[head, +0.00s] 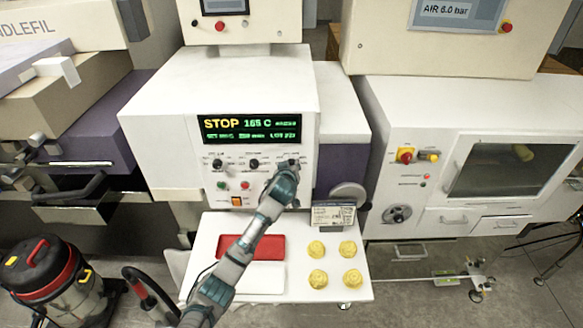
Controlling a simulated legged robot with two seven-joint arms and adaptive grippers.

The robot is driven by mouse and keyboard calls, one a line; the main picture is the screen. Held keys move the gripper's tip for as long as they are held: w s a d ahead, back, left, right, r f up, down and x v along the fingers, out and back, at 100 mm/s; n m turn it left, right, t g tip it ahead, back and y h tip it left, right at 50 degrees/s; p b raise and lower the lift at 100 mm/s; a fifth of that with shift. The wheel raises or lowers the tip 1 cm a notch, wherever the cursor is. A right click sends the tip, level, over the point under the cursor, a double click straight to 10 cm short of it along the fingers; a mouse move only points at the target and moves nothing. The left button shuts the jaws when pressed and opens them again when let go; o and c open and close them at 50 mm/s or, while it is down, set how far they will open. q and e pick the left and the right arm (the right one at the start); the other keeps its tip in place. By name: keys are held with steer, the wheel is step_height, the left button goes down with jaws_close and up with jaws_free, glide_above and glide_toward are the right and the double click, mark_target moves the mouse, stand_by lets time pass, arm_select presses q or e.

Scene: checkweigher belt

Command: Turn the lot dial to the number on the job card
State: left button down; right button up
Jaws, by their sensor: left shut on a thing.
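My left gripper (289,167) is at the right-hand knob position on the white machine's control panel and is shut on a knob there, which I take to be the lot dial. The gripper hides most of the dial and its markings. Two other dark knobs, a left one (217,163) and a middle one (254,163), sit to its left. The display (250,128) above reads STOP and 165 C; its smaller green lines are too small to read surely. The job card (333,215) stands at the back of the white table, its number unreadable. My right gripper is not in view.
Below the panel, the white table (208,240) bears a red tray (262,246), a white tray (255,278) and several yellow round pieces (340,263). Small buttons (222,185) sit under the knobs, close to my arm. A vacuum cleaner (55,283) stands at lower left.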

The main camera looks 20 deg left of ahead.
arm_select(q)
steer(key=shift+w+d+r+m+y, duration=0.1)
steer(key=shift+r+m+y, duration=0.4)
steer(key=shift+m+y, duration=0.5)
steer(key=shift+d+f+m+t+y+b, duration=0.1)
steer(key=shift+f+m+t+y+b, duration=0.65)
steer(key=shift+m, duration=3.55)
steer(key=shift+d+f+m+t+y+b, duration=0.2)
steer(key=shift+m+t+y+b, duration=0.75)
steer(key=shift+m, duration=3.35)
steer(key=shift+d+f+m+t+y+b, duration=0.1)
steer(key=shift+f+m+t+y+b, duration=1.05)
steer(key=shift+m, duration=3.15)
steer(key=shift+a+r+m+y+p, duration=0.1)
steer(key=shift+r+m+y+p, duration=0.2)
steer(key=shift+r+p, duration=0.3)
steer(key=c, duration=1)
jaws_free()
steer(key=shift+f, duration=0.1)
steer(key=shift+o, duration=1.2)
steer(key=shift+w+r, duration=0.1)
steer(key=shift+r, duration=0.1)
